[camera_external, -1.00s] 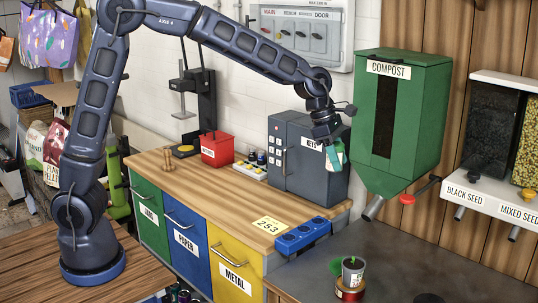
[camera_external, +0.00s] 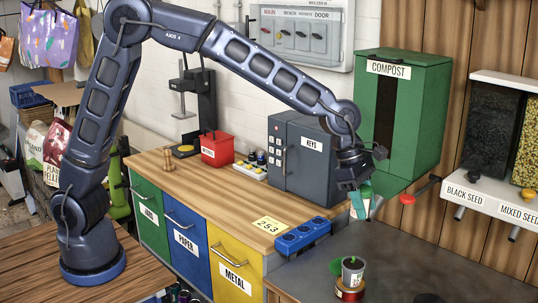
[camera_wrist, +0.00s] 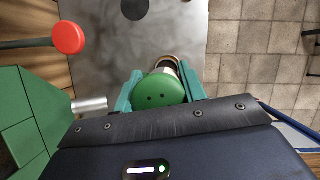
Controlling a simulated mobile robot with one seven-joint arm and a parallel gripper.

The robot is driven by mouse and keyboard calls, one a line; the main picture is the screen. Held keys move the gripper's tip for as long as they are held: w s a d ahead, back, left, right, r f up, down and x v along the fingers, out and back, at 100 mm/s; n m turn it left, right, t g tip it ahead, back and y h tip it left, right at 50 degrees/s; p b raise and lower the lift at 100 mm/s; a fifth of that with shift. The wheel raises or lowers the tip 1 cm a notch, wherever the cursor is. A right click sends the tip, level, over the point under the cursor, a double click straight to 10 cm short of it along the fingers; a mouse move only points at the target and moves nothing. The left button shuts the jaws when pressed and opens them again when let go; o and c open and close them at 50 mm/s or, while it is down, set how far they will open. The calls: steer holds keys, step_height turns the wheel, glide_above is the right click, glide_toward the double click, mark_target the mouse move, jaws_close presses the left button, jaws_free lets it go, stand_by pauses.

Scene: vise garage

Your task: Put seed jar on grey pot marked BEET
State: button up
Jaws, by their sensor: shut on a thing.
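The seed jar, with a round green lid (camera_wrist: 160,88), is between the teal fingers of my gripper (camera_external: 360,204). In the wrist view my gripper (camera_wrist: 160,92) is shut on it, and the lid faces the camera. In the external view the jar is mostly hidden by the fingers. Any marking on the pot is too small to read. My gripper is above the pot, well clear of it.
The green compost bin (camera_external: 425,120) hangs close to the right of my gripper, with a metal spout (camera_external: 376,207) and a red-knobbed lever (camera_external: 408,198). A grey key cabinet (camera_external: 290,160) and a blue block (camera_external: 302,236) stand to the left. The metal table (camera_external: 430,250) is mostly bare.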

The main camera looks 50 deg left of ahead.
step_height(320, 180, down, 14)
steer(key=shift+r, duration=0.2)
stand_by(0.4)
steer(key=shift+f, duration=0.1)
steer(key=o, duration=1)
steer(key=v, duration=1.2)
steer(key=shift+a, duration=0.1)
